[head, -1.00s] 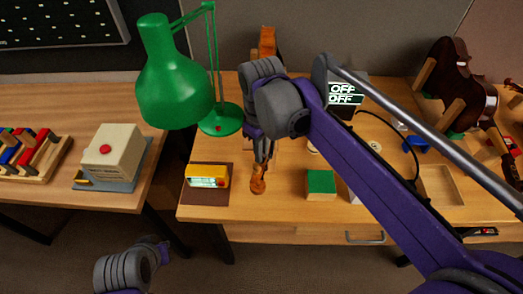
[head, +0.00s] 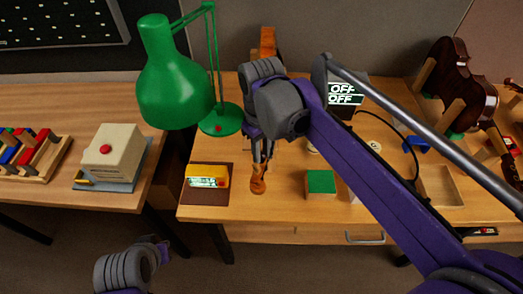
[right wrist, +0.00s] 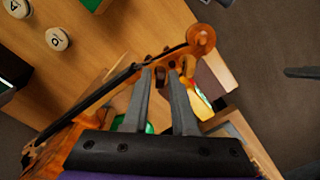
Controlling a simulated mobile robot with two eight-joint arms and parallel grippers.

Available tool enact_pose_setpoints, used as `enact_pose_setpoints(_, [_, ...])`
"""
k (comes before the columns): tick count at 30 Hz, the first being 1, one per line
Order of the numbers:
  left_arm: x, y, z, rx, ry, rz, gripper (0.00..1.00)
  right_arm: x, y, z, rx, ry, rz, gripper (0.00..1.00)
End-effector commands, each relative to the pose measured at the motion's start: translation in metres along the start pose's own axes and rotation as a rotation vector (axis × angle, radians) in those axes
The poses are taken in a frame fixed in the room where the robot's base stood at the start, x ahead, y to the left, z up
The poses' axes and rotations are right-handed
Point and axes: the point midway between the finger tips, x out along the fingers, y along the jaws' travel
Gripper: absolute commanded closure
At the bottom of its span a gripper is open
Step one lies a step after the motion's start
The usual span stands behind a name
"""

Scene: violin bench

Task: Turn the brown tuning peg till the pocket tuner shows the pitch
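The violin's scroll and pegbox (head: 258,186) show below my right gripper (head: 262,160) in the head view. The right wrist view shows the scroll (right wrist: 201,38) and dark fingerboard (right wrist: 110,88). My right gripper (right wrist: 160,72) is open there, its fingertips on either side of a brown peg head (right wrist: 160,77). I cannot tell whether they touch it. Another brown peg (right wrist: 187,66) sits just right of the fingers. The yellow pocket tuner (head: 222,172) lies on a brown mat, its lit display too small to read. Only part of my left gripper (head: 155,250) shows, low left.
A green lamp (head: 175,90) stands left of the violin. A green-topped block (head: 320,183), an OFF display (head: 342,93) and a wooden tray (head: 457,201) are to the right. A dark violin (head: 455,75) rests at the far right. A beige box (head: 112,150) stands on the left table.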

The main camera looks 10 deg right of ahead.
Motion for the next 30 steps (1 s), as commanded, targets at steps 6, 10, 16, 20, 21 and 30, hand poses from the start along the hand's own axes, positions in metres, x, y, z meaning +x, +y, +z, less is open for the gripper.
enact_pose_setpoints(6, [-0.001,0.000,-0.001,0.000,0.001,0.000,1.00,-0.008,0.000,0.000,0.000,0.000,0.000,0.74])
enact_pose_setpoints(10, [-0.002,0.000,-0.003,0.000,0.002,0.000,1.00,-0.030,0.000,0.000,0.000,0.000,0.000,0.74])
enact_pose_setpoints(16, [-0.005,0.000,-0.006,0.000,0.005,0.000,1.00,-0.072,0.000,-0.001,0.000,0.001,0.000,0.74])
enact_pose_setpoints(20, [-0.007,0.000,-0.007,0.000,0.007,0.000,1.00,-0.093,0.000,0.000,0.000,0.001,0.000,0.74])
enact_pose_setpoints(21, [-0.007,0.000,-0.008,0.000,0.007,0.000,1.00,-0.097,0.000,0.000,0.000,0.001,0.000,0.74])
enact_pose_setpoints(30, [-0.007,0.000,-0.008,0.000,0.008,0.000,1.00,-0.108,0.000,0.000,0.000,0.000,0.000,0.74])
